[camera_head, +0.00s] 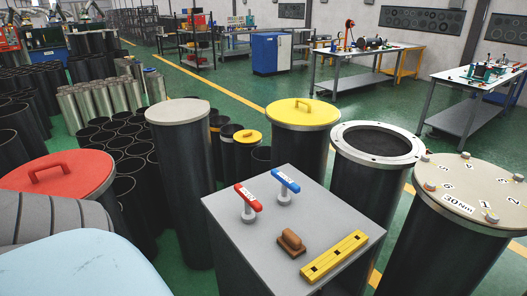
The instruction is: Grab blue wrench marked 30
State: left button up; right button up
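The blue-handled wrench (286,180) stands upright at the back of a grey cabinet top (310,215). Its handle has a white label whose number is too small to read. A red-handled wrench (248,196) of the same shape stands just to its left and nearer. Both have grey shafts with a wider foot. Nothing touches the blue wrench. Neither of my grippers is in view.
A brown wooden-handled block (291,242) and a yellow bar (334,256) lie nearer on the cabinet top. Black cylinders surround the cabinet: a yellow-lidded one (303,112), an open flanged one (377,143), and one with a bolted lid (477,192) marked 30 Nm.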

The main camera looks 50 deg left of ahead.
aim_at(284, 199)
jog(key=u, duration=1.4)
jog(key=l, duration=1.05)
jog(key=l+u, duration=0.65)
jog(key=u, duration=0.2)
jog(key=k+j, duration=0.05)
